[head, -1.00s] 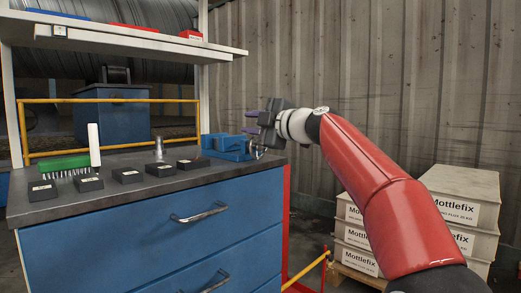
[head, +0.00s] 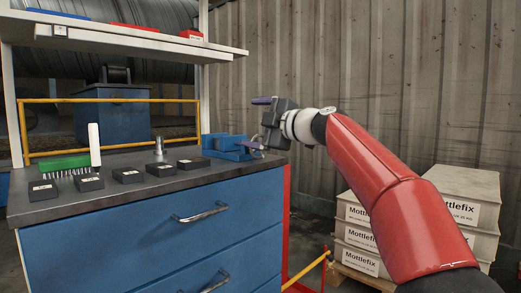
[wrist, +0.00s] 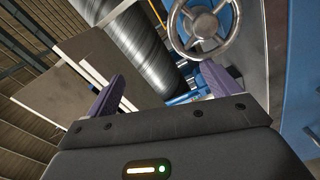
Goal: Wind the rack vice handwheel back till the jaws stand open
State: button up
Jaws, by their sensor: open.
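The blue rack vice (head: 222,146) sits at the right end of the dark bench top. Its metal handwheel (wrist: 203,24) fills the top right of the wrist view, with spokes and a round hub. In the head view the wheel is small and partly covered by my gripper. My gripper (head: 256,122) is open, its two purple fingers apart and empty, above and right of the vice. In the wrist view my gripper (wrist: 163,72) has its right finger close below the wheel rim; I cannot tell if they touch. The gap between the vice jaws is too small to make out.
A shelf (head: 130,41) hangs above. Mottlefix boxes (head: 460,185) are stacked at the right.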

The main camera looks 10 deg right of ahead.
jog(key=shift+v, duration=1)
jog(key=shift+d, duration=0.1)
jog(key=w+d+f+m+p, duration=0.1)
jog(key=w+d+f+m, duration=0.1)
jog(key=m, duration=0.7)
jog(key=w+d+f+m+p, duration=0.1)
jog(key=w+d+f+m, duration=0.2)
jog(key=m, duration=0.7)
jog(key=d, duration=0.2)
jog(key=shift+w+d+m+p, duration=0.3)
jog(key=shift+a+r, duration=0.1)
jog(key=shift+a, duration=0.05)
